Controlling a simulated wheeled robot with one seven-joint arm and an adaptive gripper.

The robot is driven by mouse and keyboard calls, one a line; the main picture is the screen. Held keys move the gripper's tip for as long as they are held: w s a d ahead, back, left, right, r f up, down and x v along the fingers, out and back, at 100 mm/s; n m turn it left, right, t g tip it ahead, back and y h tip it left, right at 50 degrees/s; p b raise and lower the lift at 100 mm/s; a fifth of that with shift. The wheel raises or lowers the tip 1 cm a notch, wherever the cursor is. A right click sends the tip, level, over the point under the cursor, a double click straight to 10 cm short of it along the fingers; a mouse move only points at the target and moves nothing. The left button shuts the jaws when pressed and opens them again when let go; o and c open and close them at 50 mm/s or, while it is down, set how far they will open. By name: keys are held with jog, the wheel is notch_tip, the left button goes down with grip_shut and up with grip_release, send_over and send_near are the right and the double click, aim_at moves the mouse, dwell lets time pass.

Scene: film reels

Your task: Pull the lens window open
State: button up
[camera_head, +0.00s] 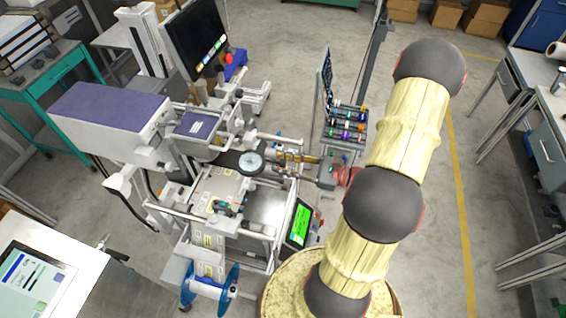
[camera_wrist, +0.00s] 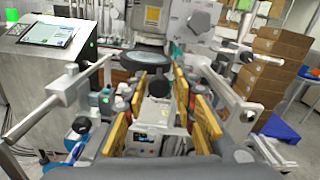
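My gripper (camera_wrist: 160,88) is open, with yellow finger pads spread to the left and right in the wrist view. Nothing shows clamped between them. A dark round disc (camera_wrist: 146,60) on the machine lies just beyond the fingertips, near the middle. In the head view, my gripper (camera_head: 284,163) reaches in from the right at the machine. A dark round part with a pale dial-like face (camera_head: 250,163) is just left of the fingertips. I cannot tell for certain which part is the lens window, or whether the fingers touch anything.
The machine (camera_head: 205,190) has metal bars and rods close on both sides of my gripper. A green-lit screen (camera_head: 301,224) stands below it. Cardboard boxes (camera_wrist: 265,70) stand at the right. Open floor lies right of my arm.

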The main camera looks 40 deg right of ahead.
jog(key=v, duration=1.2)
dwell(0.3)
